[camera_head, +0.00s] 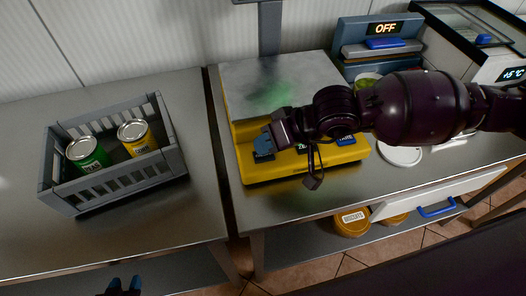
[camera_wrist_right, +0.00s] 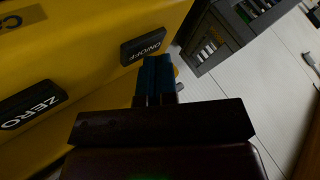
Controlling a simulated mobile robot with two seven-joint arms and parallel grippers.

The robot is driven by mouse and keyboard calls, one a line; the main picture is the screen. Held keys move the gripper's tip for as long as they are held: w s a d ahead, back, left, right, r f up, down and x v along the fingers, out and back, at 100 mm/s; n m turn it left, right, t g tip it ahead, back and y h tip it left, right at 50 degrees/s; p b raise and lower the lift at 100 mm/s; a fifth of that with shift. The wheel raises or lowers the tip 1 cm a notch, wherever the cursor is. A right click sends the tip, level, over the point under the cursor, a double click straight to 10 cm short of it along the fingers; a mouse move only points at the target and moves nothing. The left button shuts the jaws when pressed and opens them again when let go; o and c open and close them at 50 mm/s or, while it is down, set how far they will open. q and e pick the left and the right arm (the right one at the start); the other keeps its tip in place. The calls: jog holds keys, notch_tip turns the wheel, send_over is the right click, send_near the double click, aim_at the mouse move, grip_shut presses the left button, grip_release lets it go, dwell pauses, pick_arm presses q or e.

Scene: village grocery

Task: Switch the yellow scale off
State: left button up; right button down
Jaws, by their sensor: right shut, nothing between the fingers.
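The yellow scale (camera_head: 285,169) stands on the metal counter, with a grey weighing plate (camera_head: 300,75) and a post at its back; no display of it is in view. A faint green glow lies on the plate. My right gripper (camera_head: 264,145) is shut and empty at the left of the scale's front key panel, hiding part of it. In the right wrist view, its blue fingertips (camera_wrist_right: 155,72) are just below the dark ON/OFF button (camera_wrist_right: 143,45); I cannot tell whether they touch. The ZERO button (camera_wrist_right: 32,106) is further left. My left gripper (camera_head: 124,286) is open, low at the bottom edge.
A grey crate (camera_head: 122,182) with a green can (camera_head: 87,154) and a yellow can (camera_head: 137,138) stands on the left counter. A blue-grey device (camera_head: 376,62) reading OFF is behind the scale. A glass-topped cooler (camera_head: 490,50) is at right.

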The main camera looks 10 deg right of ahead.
jog(key=shift+r, duration=0.1)
dwell(0.3)
pick_arm(q)
jog(key=shift+r, duration=0.1)
pick_arm(e)
jog(key=shift+r, duration=0.35)
